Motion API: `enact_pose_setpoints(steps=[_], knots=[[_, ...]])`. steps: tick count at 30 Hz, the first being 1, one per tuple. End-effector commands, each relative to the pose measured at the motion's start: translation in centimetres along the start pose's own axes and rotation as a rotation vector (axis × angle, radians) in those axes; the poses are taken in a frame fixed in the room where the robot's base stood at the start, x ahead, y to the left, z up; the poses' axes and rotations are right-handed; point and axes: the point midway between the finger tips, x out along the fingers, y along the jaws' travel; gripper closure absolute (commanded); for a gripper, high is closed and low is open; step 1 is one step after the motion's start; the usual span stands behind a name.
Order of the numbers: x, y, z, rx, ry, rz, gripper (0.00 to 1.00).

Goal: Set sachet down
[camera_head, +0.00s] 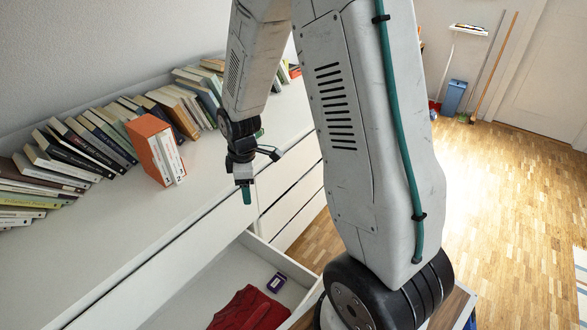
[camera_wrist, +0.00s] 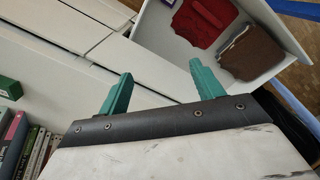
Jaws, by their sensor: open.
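A small dark purple packet with a pale label, which looks like the sachet (camera_head: 277,283), lies in the open drawer (camera_head: 213,278) near its right wall. It lies beside a folded red garment (camera_head: 248,310) and apart from it. My gripper (camera_head: 246,194) is above the front edge of the dresser, up and left of the packet in the head view. In the wrist view its two green fingers (camera_wrist: 160,72) are spread apart with nothing between them. The open drawer also shows there (camera_wrist: 152,30), with the red garment (camera_wrist: 205,20) and a brown folded garment (camera_wrist: 250,55).
A row of books (camera_head: 90,140) and an orange box set (camera_head: 151,150) stand on the white dresser top (camera_head: 110,225). Closed drawers (camera_head: 290,190) are beyond the open one. A blue bin (camera_head: 453,97) and brooms stand by the far wall.

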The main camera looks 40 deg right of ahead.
Motion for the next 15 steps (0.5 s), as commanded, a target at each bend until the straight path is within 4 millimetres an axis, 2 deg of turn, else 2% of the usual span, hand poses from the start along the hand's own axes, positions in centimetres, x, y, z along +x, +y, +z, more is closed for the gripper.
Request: enact_pose_setpoints(steps=[1,6,12,15], knots=[[-2.8,-0.7,-0.1,0.049,0.008,0.013,0.34],[-10.2,-4.3,0.7,0.245,0.018,0.022,0.34],[-17.3,-9.8,2.6,0.476,0.032,0.029,0.34],[-20.1,-12.8,3.9,0.591,0.041,0.032,0.34]])
